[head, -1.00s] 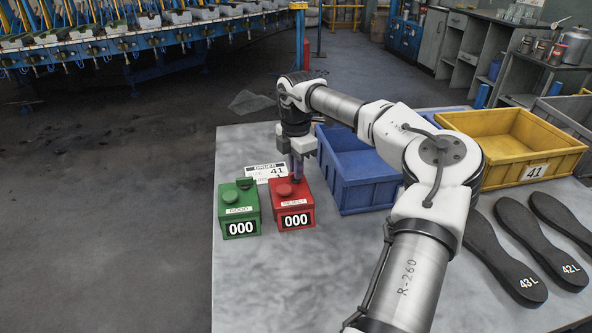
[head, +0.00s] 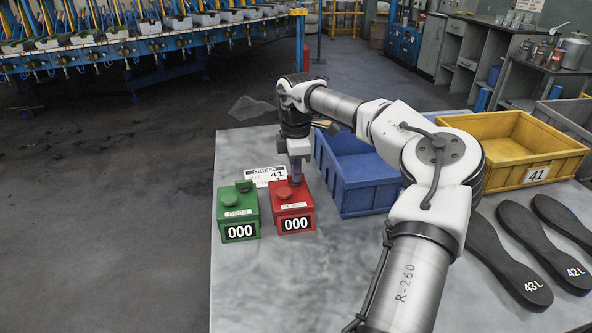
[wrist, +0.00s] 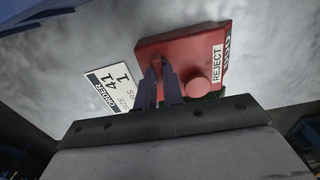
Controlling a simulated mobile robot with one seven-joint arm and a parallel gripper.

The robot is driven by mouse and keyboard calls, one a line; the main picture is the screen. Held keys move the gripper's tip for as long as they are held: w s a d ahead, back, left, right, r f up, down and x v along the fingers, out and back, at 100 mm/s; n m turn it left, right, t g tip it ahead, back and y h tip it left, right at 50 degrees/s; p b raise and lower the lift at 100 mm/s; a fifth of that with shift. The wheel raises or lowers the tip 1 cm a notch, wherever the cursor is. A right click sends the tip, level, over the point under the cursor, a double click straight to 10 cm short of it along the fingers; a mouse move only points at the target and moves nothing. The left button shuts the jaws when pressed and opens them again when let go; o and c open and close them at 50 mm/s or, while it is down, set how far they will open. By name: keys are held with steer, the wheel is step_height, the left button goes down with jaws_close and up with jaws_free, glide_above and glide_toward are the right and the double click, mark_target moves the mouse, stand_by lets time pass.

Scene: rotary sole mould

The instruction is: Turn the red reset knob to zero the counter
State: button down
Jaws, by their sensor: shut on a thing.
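The red REJECT counter (head: 292,208) stands on the grey table and its display reads 000. It also shows in the wrist view (wrist: 192,45), with a round red button (wrist: 197,88) on top. My gripper (head: 296,182) points down at the counter's back right corner. In the wrist view my gripper's dark fingers (wrist: 165,82) are shut on the small red reset knob (wrist: 157,67), which they mostly hide.
The green GOOD counter (head: 238,217), also at 000, stands close on the left. An order card (head: 265,174) lies behind. A blue bin (head: 362,198) is close on the right, a yellow bin (head: 535,176) and black soles (head: 503,262) farther right.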

steer(key=c, duration=1.5)
jaws_free()
steer(key=shift+r, duration=0.1)
step_height(320, 180, up, 14)
steer(key=shift+f+b, duration=0.1)
steer(key=shift+b, duration=0.25)
